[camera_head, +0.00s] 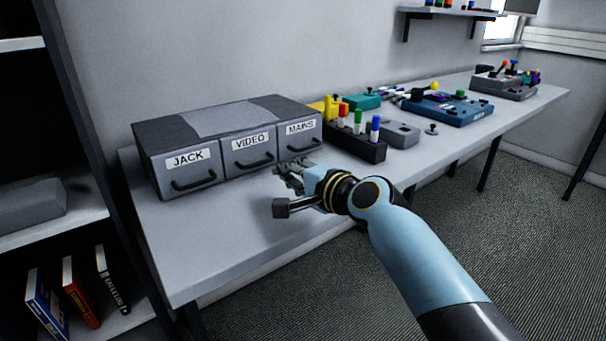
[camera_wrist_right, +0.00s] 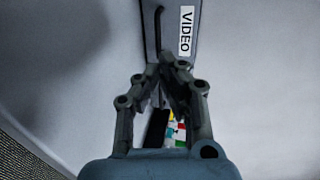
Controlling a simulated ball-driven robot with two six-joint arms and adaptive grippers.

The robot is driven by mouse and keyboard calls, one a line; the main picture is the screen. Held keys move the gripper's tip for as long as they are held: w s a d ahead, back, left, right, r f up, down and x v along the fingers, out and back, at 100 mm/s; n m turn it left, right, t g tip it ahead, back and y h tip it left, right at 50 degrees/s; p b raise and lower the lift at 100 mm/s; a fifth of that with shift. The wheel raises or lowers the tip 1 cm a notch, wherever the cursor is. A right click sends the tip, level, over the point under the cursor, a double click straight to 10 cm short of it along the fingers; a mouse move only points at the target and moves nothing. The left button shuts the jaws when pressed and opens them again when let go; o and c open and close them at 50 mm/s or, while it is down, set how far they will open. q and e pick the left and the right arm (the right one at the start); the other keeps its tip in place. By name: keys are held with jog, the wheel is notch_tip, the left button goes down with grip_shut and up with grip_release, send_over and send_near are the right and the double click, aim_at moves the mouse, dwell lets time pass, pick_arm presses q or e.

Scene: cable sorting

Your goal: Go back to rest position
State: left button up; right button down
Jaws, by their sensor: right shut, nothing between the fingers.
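My right gripper (camera_head: 283,170) is in front of the grey drawer box (camera_head: 215,118), close to the MAINS drawer (camera_head: 301,137) and above the table's surface. Its fingers are shut with nothing between them; they also show in the right wrist view (camera_wrist_right: 165,68), pointing toward the box front. The VIDEO drawer (camera_head: 249,151) and the JACK drawer (camera_head: 187,170) sit beside it. All three drawers look closed. Part of the MAINS drawer's lower edge is close behind my fingers. My left gripper is out of view.
A dark rack with coloured plugs (camera_head: 357,147), a grey box (camera_head: 396,134) and a blue console (camera_head: 447,108) stand right of the drawers. The table (camera_head: 190,260) is bare at its front left. A shelf with books (camera_head: 78,291) stands at the left.

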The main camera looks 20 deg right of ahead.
jog(key=v, duration=0.3)
jog(key=shift+s+d, duration=0.1)
jog(key=shift+s, duration=0.25)
jog(key=s+d+f+n+g+h, duration=0.1)
jog(key=s+d+f+n+g, duration=0.15)
jog(key=s+n, duration=0.45)
jog(key=s+d+f+n+g+h, duration=0.1)
jog(key=s+d+f+n+g, duration=0.2)
jog(key=s, duration=0.8)
jog(key=s+d+n+g+h, duration=0.2)
jog(key=s+d+g, duration=0.15)
jog(key=s, duration=0.55)
jog(key=s+d+n+g+h, duration=0.2)
jog(key=s+d+n+h, duration=0.15)
jog(key=s, duration=0.45)
notch_tip(320, 180, down, 24)
jog(key=s+d+m+g, duration=0.1)
jog(key=d, duration=0.1)
jog(key=s+d+f+g+y, duration=0.1)
jog(key=s+f, duration=1.7)
jog(key=s, duration=0.1)
jog(key=shift+s+d+f+g, duration=0.2)
jog(key=shift+f+g, duration=0.05)
jog(key=shift+g, duration=0.05)
